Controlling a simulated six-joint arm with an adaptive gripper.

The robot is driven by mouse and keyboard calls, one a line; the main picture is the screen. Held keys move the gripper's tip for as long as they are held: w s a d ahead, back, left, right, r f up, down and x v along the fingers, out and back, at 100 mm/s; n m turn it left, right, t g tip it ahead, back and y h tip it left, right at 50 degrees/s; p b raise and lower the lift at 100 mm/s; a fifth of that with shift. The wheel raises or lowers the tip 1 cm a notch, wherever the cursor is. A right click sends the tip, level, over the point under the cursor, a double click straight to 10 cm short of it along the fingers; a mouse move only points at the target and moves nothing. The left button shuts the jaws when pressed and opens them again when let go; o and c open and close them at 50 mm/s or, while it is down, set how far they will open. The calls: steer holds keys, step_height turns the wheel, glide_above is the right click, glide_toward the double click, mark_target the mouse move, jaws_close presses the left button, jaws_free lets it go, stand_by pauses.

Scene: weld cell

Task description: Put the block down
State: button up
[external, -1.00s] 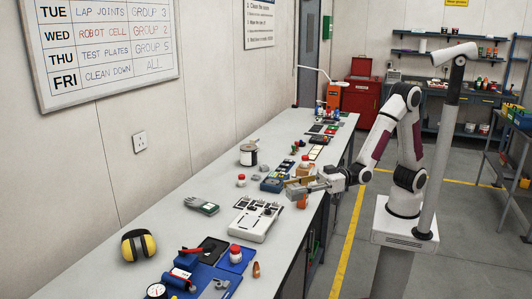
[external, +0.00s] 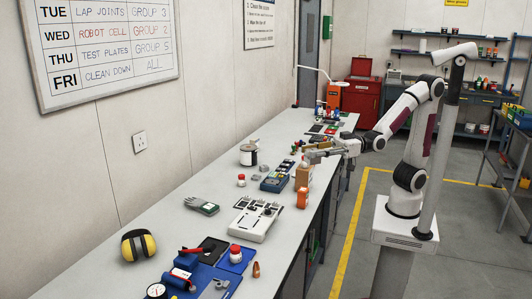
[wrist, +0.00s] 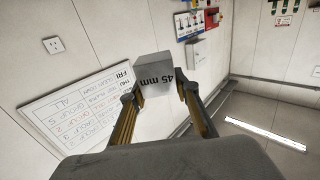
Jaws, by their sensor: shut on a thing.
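In the wrist view, a grey block (wrist: 153,72) marked "45 mm" sits between the two fingers of my gripper (wrist: 157,92). The fingers are shut on its sides, and the wall and ceiling show behind it. In the external view, my gripper (external: 316,155) is out over the right edge of the bench, level with the middle of the picture. The block is too small there to make out clearly from the fingers. I cannot tell the exact gap between the block and the bench.
The grey bench (external: 165,205) runs along the wall. The bench's left-middle has free room.

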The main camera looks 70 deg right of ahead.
steer(key=d+r+h, duration=0.1)
steer(key=d+r, duration=0.3)
steer(key=r, duration=0.2)
steer(key=shift+d+m+t, duration=0.4)
steer(key=shift+s, duration=0.1)
steer(key=w+d+m+t+h, duration=0.1)
steer(key=w+d+h, duration=0.3)
steer(key=d, duration=0.6)
steer(key=w+d+m+t+h, duration=0.1)
steer(key=w+d+m+h, duration=0.2)
steer(key=d, duration=0.8)
steer(key=w+d+m+t+h, duration=0.2)
steer(key=w+d+m+h, duration=0.2)
steer(key=d, duration=0.7)
steer(key=shift+w+h, duration=0.3)
steer(key=shift+w, duration=0.05)
steer(key=shift+a, duration=0.1)
